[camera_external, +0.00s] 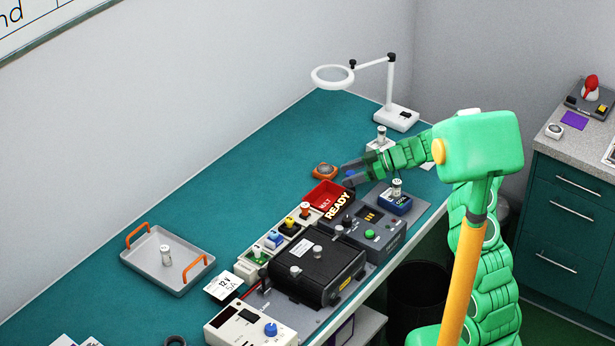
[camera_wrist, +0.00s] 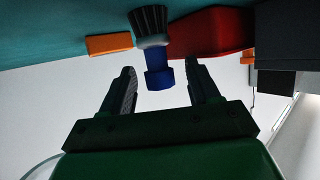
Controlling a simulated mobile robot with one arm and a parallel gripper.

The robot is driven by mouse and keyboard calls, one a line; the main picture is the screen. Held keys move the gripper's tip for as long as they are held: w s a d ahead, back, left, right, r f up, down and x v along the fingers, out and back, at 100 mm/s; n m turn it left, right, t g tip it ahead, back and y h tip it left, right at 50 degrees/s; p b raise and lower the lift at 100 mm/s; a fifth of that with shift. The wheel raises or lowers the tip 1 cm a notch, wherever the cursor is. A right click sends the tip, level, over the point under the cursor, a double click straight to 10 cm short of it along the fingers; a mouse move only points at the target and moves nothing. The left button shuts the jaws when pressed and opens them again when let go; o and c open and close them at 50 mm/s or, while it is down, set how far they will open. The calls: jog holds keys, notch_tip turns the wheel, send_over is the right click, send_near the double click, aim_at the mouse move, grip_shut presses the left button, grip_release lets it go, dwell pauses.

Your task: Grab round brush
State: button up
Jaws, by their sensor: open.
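The round brush (camera_wrist: 157,62) shows in the wrist view with a blue handle, a pale collar and dark bristles towards the teal table. My gripper (camera_wrist: 161,72) is open, with one finger on each side of the blue handle. Gaps show on both sides, so the fingers appear not to touch it. In the external view, my gripper (camera_external: 346,175) is low over the table behind the red bin. A bit of the blue handle (camera_external: 351,173) shows between the dark fingers; the rest of the brush is hidden there.
The red bin (camera_external: 325,193) stands close in front of my gripper, with an orange-rimmed item (camera_external: 325,171) to the left. A grey device (camera_external: 372,232) and a blue block (camera_external: 395,203) are nearby. A magnifier lamp (camera_external: 395,118) stands behind. The table's left back is clear.

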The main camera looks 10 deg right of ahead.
jog(key=c, duration=1.1)
jog(key=shift+o, duration=0.2)
jog(key=shift+r, duration=0.1)
